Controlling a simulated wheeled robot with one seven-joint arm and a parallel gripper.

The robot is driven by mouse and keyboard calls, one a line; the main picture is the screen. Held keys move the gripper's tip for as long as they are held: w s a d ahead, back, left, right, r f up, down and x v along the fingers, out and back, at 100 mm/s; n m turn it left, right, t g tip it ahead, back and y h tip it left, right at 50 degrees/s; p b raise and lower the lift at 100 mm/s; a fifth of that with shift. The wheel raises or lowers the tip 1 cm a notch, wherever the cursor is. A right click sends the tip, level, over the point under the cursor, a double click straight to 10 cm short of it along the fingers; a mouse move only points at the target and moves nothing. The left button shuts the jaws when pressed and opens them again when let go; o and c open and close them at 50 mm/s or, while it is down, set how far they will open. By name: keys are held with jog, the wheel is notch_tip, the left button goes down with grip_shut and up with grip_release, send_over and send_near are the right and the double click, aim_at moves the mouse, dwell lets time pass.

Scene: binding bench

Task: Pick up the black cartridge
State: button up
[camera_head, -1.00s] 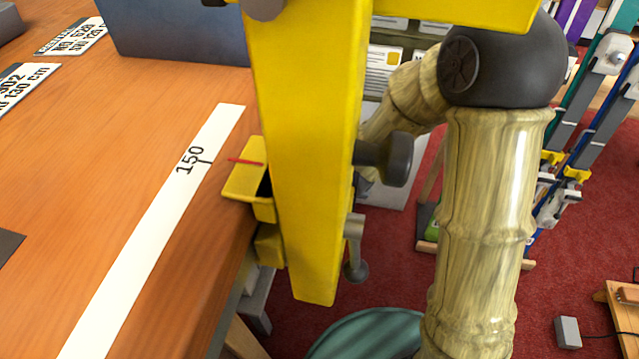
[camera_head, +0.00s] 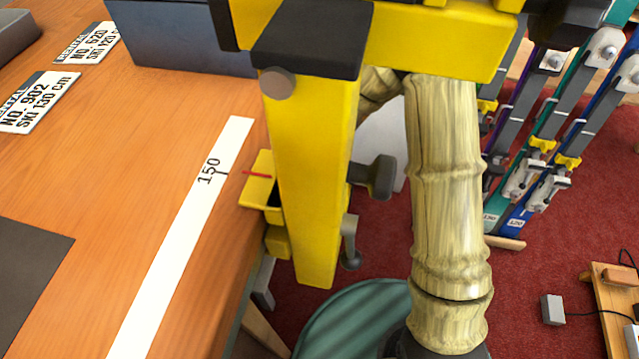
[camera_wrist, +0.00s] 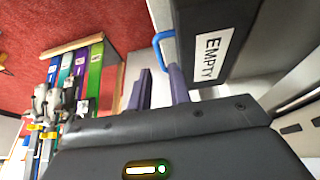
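In the wrist view my gripper (camera_wrist: 160,72) has two purple-grey fingers standing apart, with nothing visible between them. Just right of the fingers is a dark, box-like thing (camera_wrist: 203,18) with a white label reading EMPTY and a blue handle-like piece at its left side. I cannot tell whether it is a container. I cannot make out the black cartridge for certain in either view. My gripper does not show in the head view, where the yellow clamp and my own arm block part of the scene.
A yellow clamp (camera_head: 312,180) stands at the edge of the wooden bench (camera_head: 120,170). A white measuring strip marked 150 (camera_head: 190,220) and a dark mat (camera_head: 25,285) lie on the bench. Skis (camera_head: 530,170) stand at the right. Red carpet (camera_head: 540,260) shows between them and a low stand (camera_head: 615,290).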

jog(key=b+x, duration=0.4)
jog(key=x, duration=0.3)
jog(key=shift+r, duration=0.1)
grip_shut()
